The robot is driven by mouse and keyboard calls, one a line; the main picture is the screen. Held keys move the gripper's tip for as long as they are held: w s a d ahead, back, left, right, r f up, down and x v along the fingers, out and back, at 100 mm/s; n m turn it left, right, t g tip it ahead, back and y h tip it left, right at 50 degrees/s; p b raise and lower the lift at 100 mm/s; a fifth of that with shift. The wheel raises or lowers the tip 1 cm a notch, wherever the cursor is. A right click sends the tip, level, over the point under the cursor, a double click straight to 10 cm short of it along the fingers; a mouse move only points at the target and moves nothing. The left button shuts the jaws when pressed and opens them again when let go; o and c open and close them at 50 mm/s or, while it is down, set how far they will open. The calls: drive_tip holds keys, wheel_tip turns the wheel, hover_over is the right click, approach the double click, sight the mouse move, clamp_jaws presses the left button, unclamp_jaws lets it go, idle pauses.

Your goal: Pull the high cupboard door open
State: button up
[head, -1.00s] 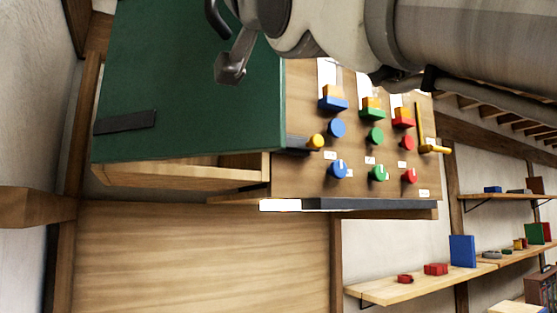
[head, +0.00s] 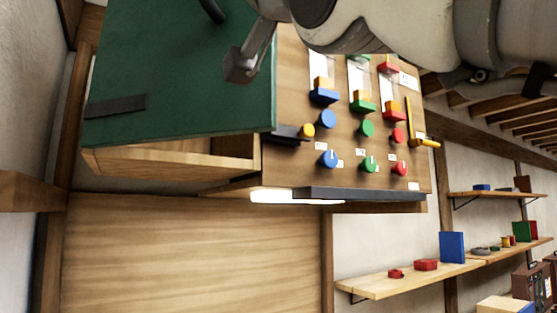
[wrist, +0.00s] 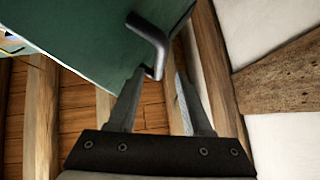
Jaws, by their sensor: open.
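The high cupboard's green door (head: 180,85) stands ajar in the head view, with part of the wooden cupboard interior (head: 233,146) showing at its lower right edge. A dark bent bar handle (head: 213,10) is on the door's face, cut by the top edge of the picture. The handle also shows in the wrist view (wrist: 150,36), where its bent end lies near and between my fingertips. My gripper (wrist: 160,73) is open and not closed on the handle; I cannot tell whether either finger touches it. In the head view my gripper (head: 241,66) is in front of the door, lower right of the handle.
A wooden panel (head: 290,165) with coloured knobs, sliders and a yellow lever (head: 420,139) adjoins the door on the right. A lit lamp bar (head: 285,196) is under the cupboard. Wall shelves (head: 385,284) with small objects stand at right. A timber beam (head: 32,192) projects at left.

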drive_tip(key=b+v, duration=0.3)
drive_tip(key=v, duration=0.9)
drive_tip(key=shift+b, duration=0.4)
drive_tip(key=shift+s+f, duration=0.1)
drive_tip(key=shift+c, duration=0.3)
